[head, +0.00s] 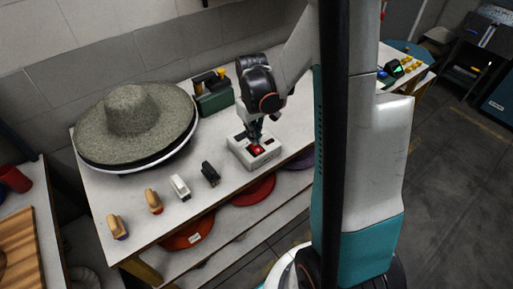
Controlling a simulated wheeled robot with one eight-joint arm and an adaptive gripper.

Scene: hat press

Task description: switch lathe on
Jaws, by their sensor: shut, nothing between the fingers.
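A white control box (240,154) with a red button or switch (257,150) stands on the white workbench. My gripper (256,139) is shut, points down and is over the box, with its fingertips right at the red part. I cannot tell whether they touch it. The gripper and wrist hide the back of the box. A grey felt hat (131,113) lies on a round base with a white rim (152,163) at the left of the bench; I cannot tell whether this is the lathe.
A dark green tool box (214,102) stands behind the control box. Several small brushes or blocks, including a black one (210,173) and a white one (180,187), line the bench front. Coloured discs, one red (254,190), lie on the lower shelf. My arm hides the right side.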

